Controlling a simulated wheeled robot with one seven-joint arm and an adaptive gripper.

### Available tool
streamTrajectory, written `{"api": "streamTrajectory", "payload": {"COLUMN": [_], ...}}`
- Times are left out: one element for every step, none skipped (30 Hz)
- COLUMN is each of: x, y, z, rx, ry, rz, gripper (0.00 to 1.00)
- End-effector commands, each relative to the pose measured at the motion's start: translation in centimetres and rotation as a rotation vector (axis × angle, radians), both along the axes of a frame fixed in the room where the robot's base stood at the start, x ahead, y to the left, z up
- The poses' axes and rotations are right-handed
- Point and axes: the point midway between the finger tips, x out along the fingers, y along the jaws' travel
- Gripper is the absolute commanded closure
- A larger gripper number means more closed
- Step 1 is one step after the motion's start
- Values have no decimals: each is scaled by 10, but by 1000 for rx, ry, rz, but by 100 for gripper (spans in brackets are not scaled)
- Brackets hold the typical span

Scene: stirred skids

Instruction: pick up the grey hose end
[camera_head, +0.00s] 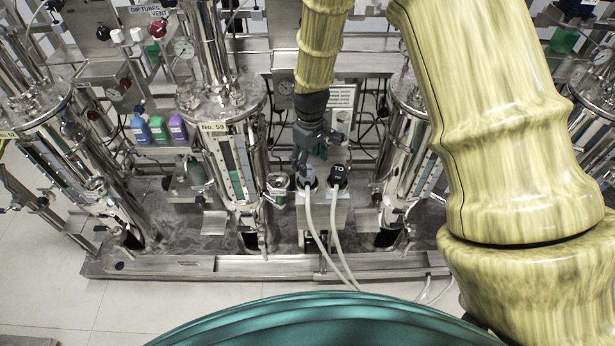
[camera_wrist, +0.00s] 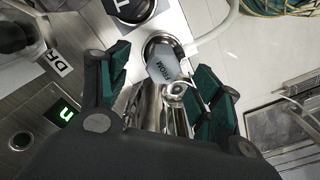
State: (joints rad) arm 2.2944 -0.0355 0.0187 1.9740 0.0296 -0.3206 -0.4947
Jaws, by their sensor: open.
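The grey hose end (camera_wrist: 162,62) is marked "FROM" in the wrist view and sits in a round metal socket, with a pale hose leading off from it. In the head view the grey hose end (camera_head: 310,181) is partly hidden under my gripper (camera_head: 303,160). In the wrist view my gripper (camera_wrist: 155,95) is open. Its two green-padded fingers stand on the left and right, and the hose end shows between and beyond their tips. I cannot tell whether a finger touches it.
A black hose end (camera_head: 338,175), marked "TO", stands just right of the grey one; it also shows in the wrist view (camera_wrist: 130,10). Pale hoses (camera_head: 335,240) hang down in front. Steel vessels (camera_head: 225,130) stand to either side.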

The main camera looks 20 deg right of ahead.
Motion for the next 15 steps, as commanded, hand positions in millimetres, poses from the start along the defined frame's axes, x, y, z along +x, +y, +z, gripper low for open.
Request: {"api": "streamTrajectory", "payload": {"x": [0,0,0,0,0,0,0,0,0,0,0,1,1,0,0], "y": [0,0,0,1,1,2,2,3,4,5,5,6,7,8,8], "z": [-2,-3,-4,-5,-6,-8,-10,-12,-16,-20,-22,-26,-30,-33,-37], "rx": [0,0,0,0,0,0,0,0,0,0,0,0,0,0,0], "ry": [0,0,0,1,1,1,1,1,1,2,2,1,1,1,1], "rz": [0,0,0,0,0,0,0,0,0,0,0,1,1,1,1], "gripper": [35,35,35,35,35,35,35,35,35,35,35,35,35,35,35]}}
